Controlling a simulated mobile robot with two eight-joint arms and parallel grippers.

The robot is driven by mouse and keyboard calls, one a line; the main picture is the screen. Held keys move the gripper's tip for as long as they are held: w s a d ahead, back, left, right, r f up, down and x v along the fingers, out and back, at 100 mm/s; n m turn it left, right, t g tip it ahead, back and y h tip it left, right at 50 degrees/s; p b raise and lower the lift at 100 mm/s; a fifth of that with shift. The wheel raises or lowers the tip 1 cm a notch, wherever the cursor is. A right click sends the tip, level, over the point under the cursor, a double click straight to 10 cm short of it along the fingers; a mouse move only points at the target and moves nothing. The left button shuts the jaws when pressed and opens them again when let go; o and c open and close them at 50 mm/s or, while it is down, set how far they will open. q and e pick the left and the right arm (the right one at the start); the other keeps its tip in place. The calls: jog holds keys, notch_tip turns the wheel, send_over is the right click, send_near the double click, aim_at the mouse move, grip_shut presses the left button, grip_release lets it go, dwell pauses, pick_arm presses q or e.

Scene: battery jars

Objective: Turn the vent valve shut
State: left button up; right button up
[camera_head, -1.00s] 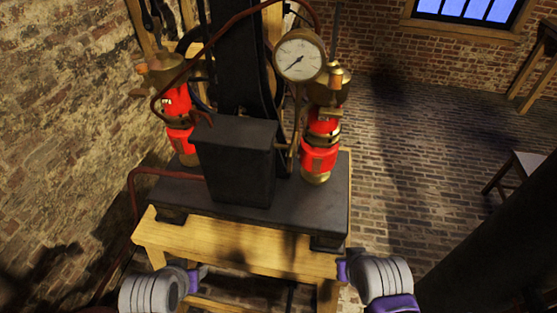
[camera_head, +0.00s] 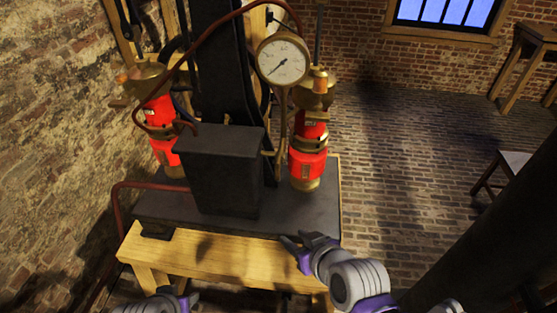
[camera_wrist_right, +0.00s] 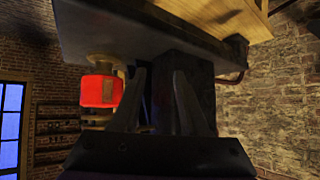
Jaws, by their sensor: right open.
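Two red jars with brass fittings stand on a dark machine base: the right jar (camera_head: 308,160) and the left jar (camera_head: 160,118). A brass top fitting (camera_head: 316,88) caps the right jar, and a small brass fitting (camera_head: 270,153) sits beside the dark box (camera_head: 222,172). I cannot tell which fitting is the vent valve. My right gripper (camera_head: 294,241) is open and empty at the base's front edge, below the right jar. In the right wrist view, its fingers (camera_wrist_right: 163,95) are apart, with a red jar (camera_wrist_right: 102,91) to their left. My left gripper (camera_head: 184,300) is partly cut off at the bottom edge.
A pressure gauge (camera_head: 283,60) stands above the dark box. The base (camera_head: 290,215) rests on a wooden bench (camera_head: 215,255). A dark red pipe (camera_head: 118,205) bends down at the left. Brick floor (camera_head: 400,190) is open at the right.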

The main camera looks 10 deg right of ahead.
jog(key=w+a+r+t+y+b, duration=0.4)
jog(key=a+r+t, duration=0.5)
jog(key=r, duration=0.6)
jog(key=m+g+h+b, duration=0.1)
jog(key=m+h+b, duration=0.45)
jog(key=h, duration=0.65)
send_near(279, 156)
jog(key=w, duration=0.1)
jog(key=shift+w+d+m, duration=0.2)
jog(key=shift+w+m, duration=0.05)
jog(key=shift+w, duration=0.3)
pick_arm(q)
jog(key=s+f, duration=0.3)
jog(key=f, duration=0.9)
jog(key=shift+s+f+g, duration=0.25)
jog(key=shift+f+g, duration=0.05)
jog(key=shift+f, duration=0.1)
pick_arm(e)
jog(key=x, duration=1)
jog(key=shift+f, duration=0.1)
jog(key=shift+s, duration=0.1)
jog(key=shift+c, duration=0.3)
grip_shut()
